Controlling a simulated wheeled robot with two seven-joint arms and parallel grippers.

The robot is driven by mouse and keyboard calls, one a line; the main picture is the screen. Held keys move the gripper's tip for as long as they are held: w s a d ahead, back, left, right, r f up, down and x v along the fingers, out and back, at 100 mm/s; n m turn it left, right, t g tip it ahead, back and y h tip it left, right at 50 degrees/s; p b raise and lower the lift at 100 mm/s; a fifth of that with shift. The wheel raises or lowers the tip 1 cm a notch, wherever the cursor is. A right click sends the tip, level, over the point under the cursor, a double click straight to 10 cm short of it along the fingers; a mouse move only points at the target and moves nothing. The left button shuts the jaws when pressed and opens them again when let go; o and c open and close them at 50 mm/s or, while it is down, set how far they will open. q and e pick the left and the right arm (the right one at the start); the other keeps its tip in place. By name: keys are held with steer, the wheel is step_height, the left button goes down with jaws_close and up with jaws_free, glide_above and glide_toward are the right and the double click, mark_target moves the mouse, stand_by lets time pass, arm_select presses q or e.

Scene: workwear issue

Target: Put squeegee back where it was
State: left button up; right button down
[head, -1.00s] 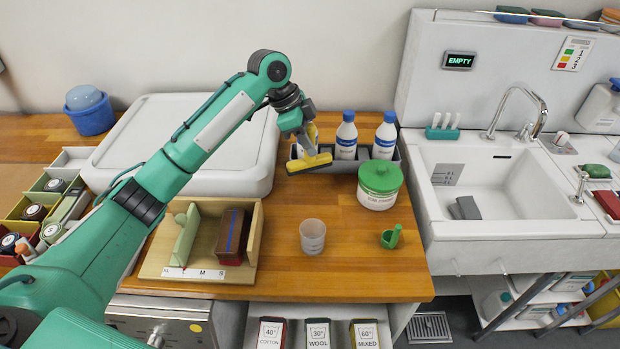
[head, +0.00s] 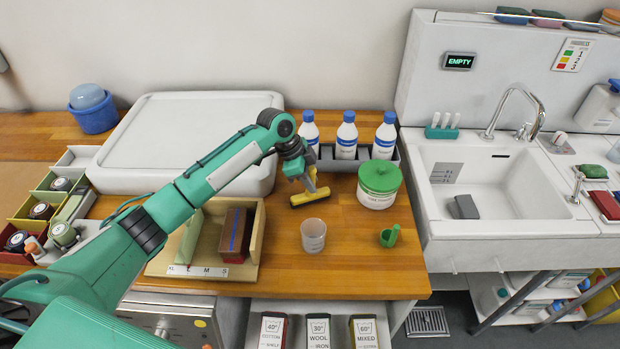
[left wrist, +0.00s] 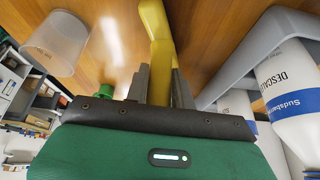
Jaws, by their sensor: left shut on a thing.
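The squeegee (head: 309,197) is yellow, with a wide head and a short handle. My left gripper (head: 306,178) is shut on its handle and holds it with the head pointing down, over or near the wooden counter in front of the bottle tray. In the left wrist view, the yellow squeegee handle (left wrist: 154,30) runs up from between the two grey fingers of the left gripper (left wrist: 158,85). I cannot tell whether the head touches the counter. My right gripper is not in view.
A grey tray (head: 328,164) with white blue-capped bottles stands behind the squeegee. A green-lidded tub (head: 378,184) is to its right, a clear cup (head: 313,235) in front, and a wooden sizing stand (head: 258,235) to its left. A green scoop (head: 389,236) lies farther right. The sink (head: 490,185) is beyond.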

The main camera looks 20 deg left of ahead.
arm_select(q)
steer(key=o, duration=0.9)
steer(key=b+v, duration=0.2)
steer(key=v, duration=1)
